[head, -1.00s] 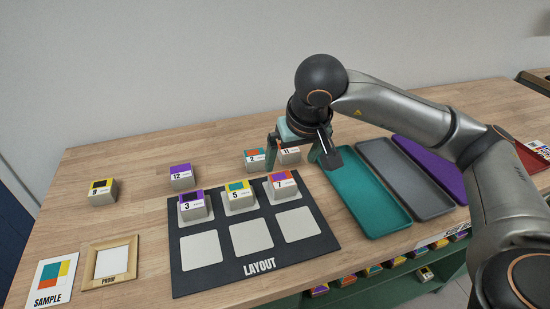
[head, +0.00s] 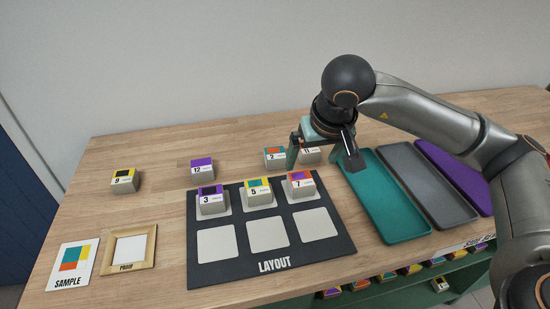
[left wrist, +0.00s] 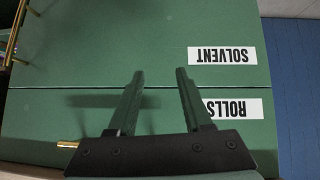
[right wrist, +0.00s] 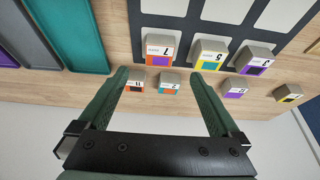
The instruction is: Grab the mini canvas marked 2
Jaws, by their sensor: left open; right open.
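The mini canvas marked 2 (head: 275,157) is a small grey block with an orange and teal top. It stands on the wooden table behind the layout board and also shows upside down in the right wrist view (right wrist: 170,84). My right gripper (head: 322,160) is open above the table, by the canvas marked 11 (head: 310,155) and just right of canvas 2 in the head view. In the right wrist view, canvases 11 (right wrist: 136,81) and 2 both appear between its open fingers (right wrist: 158,76), with nothing held. My left gripper (left wrist: 159,73) is open and empty, facing a green cabinet front.
The dark layout board (head: 342,243) carries canvases 3 (head: 212,201), 5 (head: 258,193) and 7 (head: 301,185). Canvases 12 (head: 202,170) and 9 (head: 124,181) stand left. A teal tray (head: 390,205) and grey tray (head: 430,188) lie right. Bare table surrounds canvas 12.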

